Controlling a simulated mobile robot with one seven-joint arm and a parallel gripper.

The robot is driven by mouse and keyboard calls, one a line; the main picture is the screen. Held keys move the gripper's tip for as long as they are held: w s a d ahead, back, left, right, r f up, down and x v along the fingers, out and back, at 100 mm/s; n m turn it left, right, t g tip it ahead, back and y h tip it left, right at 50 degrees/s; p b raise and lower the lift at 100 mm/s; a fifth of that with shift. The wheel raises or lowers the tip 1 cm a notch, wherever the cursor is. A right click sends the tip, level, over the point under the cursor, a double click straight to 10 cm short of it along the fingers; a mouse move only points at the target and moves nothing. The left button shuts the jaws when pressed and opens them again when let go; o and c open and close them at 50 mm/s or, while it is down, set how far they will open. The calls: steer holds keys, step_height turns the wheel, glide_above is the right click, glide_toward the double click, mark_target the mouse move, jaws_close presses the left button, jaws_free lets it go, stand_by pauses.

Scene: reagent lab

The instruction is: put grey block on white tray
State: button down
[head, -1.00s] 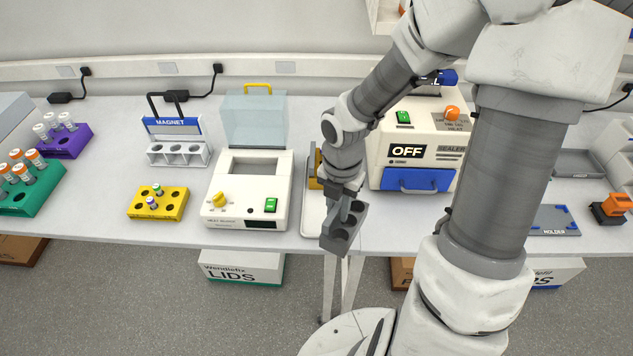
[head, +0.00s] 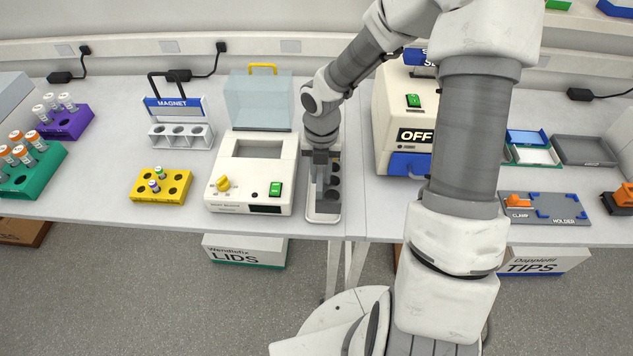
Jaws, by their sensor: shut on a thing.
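The grey block (head: 333,196) is a long dark piece with round wells in its top. My gripper (head: 322,172) is shut on it, pointing down. The block is over the white tray (head: 323,219), lengthwise along it. Whether it touches the tray or hangs just above it I cannot tell. The tray is a narrow white plate at the bench's front edge; the arm, gripper and block cover most of it, and only its rim and front end show.
Close left of the tray stands the white heat device (head: 250,180) with its raised clear lid. The sealer (head: 405,130) stands to the right, partly behind my arm. A yellow rack (head: 161,187) and magnet stand (head: 180,133) are farther left. Bare bench lies between tray and sealer.

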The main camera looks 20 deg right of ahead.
steer(key=shift+w+a+f, duration=0.1)
steer(key=shift+w+f, duration=0.25)
steer(key=shift+f, duration=0.5)
steer(key=shift+w+a+f, duration=0.1)
steer(key=shift+w+f, duration=0.3)
steer(key=shift+f, duration=0.5)
steer(key=shift+w+a+f, duration=0.1)
steer(key=shift+w+f, duration=0.25)
steer(key=shift+f, duration=0.5)
steer(key=shift+f, duration=0.1)
steer(key=c, duration=0.7)
jaws_free()
steer(key=shift+f, duration=0.1)
step_height(320, 180, up, 12)
steer(key=shift+r+p, duration=0.2)
steer(key=shift+p, duration=0.3)
